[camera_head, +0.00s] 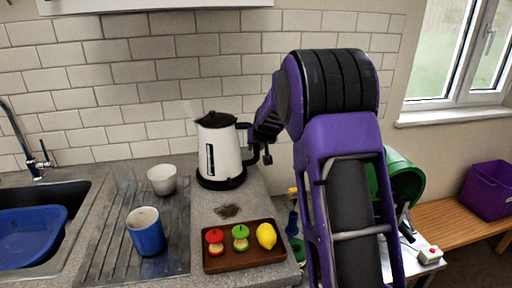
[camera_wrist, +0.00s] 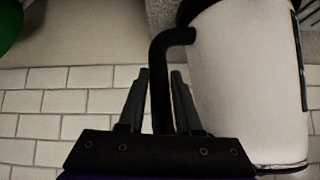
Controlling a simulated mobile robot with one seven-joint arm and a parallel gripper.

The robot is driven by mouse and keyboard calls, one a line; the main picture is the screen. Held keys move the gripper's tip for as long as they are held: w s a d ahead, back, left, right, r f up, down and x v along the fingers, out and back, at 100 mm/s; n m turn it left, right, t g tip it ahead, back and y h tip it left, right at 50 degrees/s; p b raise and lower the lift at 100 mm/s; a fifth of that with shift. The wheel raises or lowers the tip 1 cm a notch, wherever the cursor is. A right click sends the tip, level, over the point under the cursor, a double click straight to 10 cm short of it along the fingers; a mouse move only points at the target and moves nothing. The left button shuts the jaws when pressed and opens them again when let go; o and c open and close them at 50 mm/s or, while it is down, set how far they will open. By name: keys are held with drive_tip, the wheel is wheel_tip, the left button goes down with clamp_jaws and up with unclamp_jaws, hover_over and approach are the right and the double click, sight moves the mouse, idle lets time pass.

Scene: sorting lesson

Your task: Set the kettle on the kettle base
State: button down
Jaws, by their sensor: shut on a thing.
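The kettle (camera_head: 228,148) is white with a black lid and handle, and stands upright at the back of the counter. Its black base (camera_head: 222,183) shows directly under it; I cannot tell whether the kettle is fully seated or slightly above it. My gripper (camera_head: 262,134) is at the kettle's right side, shut on the handle. In the wrist view, the black handle (camera_wrist: 161,85) passes between the two fingers of my gripper (camera_wrist: 160,76), with the white kettle body to the right. My arm hides part of the counter's right side.
A wooden tray (camera_head: 212,264) with toy fruit halves and a lemon (camera_head: 266,236) lies in front. A dark patch (camera_head: 228,211) is on the counter. A white cup (camera_head: 161,180) and blue mug (camera_head: 146,232) stand on the drainboard, beside the sink with a blue basin (camera_head: 30,236).

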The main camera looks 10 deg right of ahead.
drive_tip(key=c, duration=0.9)
unclamp_jaws()
drive_tip(key=shift+a, duration=0.1)
drive_tip(key=shift+s+f, duration=0.1)
drive_tip(key=shift+f, duration=0.2)
drive_tip(key=shift+p+v, duration=0.35)
drive_tip(key=shift+v, duration=3.05)
drive_tip(key=shift+p+v, duration=0.35)
drive_tip(key=shift+v, duration=1.85)
drive_tip(key=shift+r, duration=0.1)
